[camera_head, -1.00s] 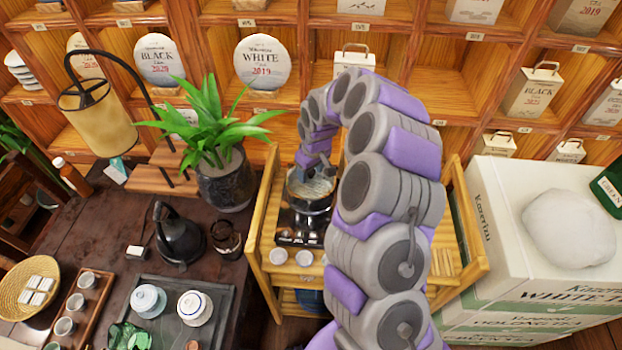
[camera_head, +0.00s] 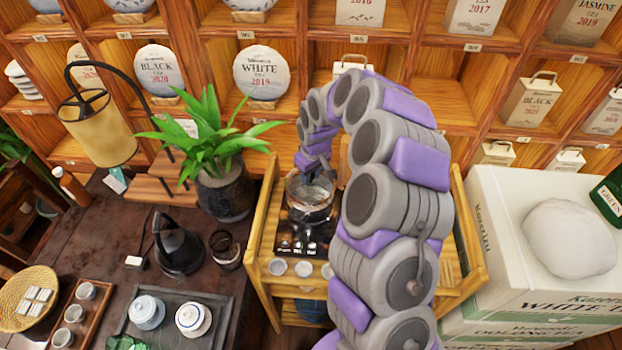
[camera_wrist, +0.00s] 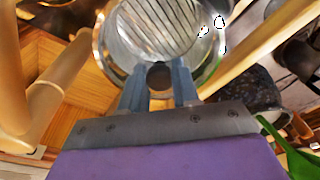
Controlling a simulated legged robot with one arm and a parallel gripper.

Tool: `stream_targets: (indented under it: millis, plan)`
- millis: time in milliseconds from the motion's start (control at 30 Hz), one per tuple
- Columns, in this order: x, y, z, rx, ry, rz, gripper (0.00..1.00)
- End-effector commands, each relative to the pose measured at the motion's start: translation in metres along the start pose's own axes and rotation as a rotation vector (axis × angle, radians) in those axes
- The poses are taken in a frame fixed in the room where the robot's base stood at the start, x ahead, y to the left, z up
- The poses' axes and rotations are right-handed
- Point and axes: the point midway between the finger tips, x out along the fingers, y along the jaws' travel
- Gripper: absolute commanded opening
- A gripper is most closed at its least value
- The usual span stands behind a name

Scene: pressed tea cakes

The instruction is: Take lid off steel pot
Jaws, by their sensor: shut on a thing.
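The steel pot (camera_head: 312,213) stands on a dark burner on the wooden cart, partly behind my arm. My gripper (camera_head: 318,174) is over the pot's top. In the wrist view, the two blue-grey fingers of my gripper (camera_wrist: 159,84) are closed on a dark round knob (camera_wrist: 158,76). A shiny round lid (camera_wrist: 150,35) with reflected stripes lies just beyond the knob. I cannot tell whether the lid is seated or slightly raised off the rim.
Small white cups (camera_head: 277,267) stand at the cart's (camera_head: 257,225) front. A potted plant (camera_head: 222,190) and black kettle (camera_head: 178,245) are to the left. White boxes (camera_head: 500,230) are stacked to the right. Shelves of tea cakes stand close behind.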

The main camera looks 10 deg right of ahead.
Motion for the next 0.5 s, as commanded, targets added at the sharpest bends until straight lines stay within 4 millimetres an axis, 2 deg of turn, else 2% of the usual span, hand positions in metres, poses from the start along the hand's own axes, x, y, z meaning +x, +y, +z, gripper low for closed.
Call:
stream_targets:
  millis: [500]
  plan:
    - [-0.013,-0.119,0.002,-0.006,0.0,0.002,0.0]
